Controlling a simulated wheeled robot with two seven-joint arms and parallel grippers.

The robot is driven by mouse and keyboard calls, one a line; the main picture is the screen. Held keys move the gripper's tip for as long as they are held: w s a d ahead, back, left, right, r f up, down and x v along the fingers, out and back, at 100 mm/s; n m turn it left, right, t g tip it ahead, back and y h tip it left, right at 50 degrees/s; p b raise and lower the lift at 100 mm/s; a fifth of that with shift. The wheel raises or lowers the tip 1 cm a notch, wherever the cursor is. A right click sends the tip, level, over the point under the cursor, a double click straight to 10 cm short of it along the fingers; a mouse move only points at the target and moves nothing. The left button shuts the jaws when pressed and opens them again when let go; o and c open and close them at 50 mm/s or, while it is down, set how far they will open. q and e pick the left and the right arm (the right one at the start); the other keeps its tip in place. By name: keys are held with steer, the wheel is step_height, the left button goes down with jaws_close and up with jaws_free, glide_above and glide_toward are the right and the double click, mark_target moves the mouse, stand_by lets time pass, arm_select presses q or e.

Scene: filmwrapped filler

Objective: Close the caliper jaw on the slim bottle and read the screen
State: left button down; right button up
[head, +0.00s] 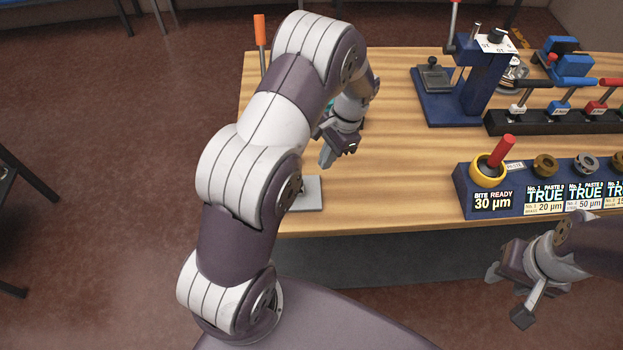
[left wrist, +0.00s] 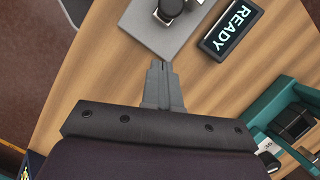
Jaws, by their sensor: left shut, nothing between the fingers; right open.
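My left gripper (head: 327,157) hangs over the left part of the table, its fingers shut and empty. In the left wrist view its fingertips (left wrist: 160,67) are just short of a grey plate (left wrist: 143,27) carrying a dark and metallic part (left wrist: 170,8). A small black screen (left wrist: 231,30) beside the plate reads READY. The grey plate also shows in the head view (head: 308,193), partly behind my left arm. I cannot make out the slim bottle or tell which part is the caliper jaw. My right gripper (head: 508,296) is open and empty, off the table's front edge.
A teal frame (left wrist: 272,124) stands at the lower right of the left wrist view. A dark blue press (head: 475,85) stands at the back. A blue rack (head: 466,202) with a red-handled tool and TRUE labels lines the front right. The table's middle (head: 410,165) is clear.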

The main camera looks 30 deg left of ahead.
arm_select(q)
steer(key=s+a+p, duration=0.1)
steer(key=s+a, duration=0.1)
steer(key=s, duration=0.1)
steer(key=shift+f+p, duration=0.4)
steer(key=shift+s+a+f, duration=0.15)
steer(key=shift+s+a, duration=0.1)
steer(key=shift+s, duration=0.15)
steer(key=shift+f, duration=0.1)
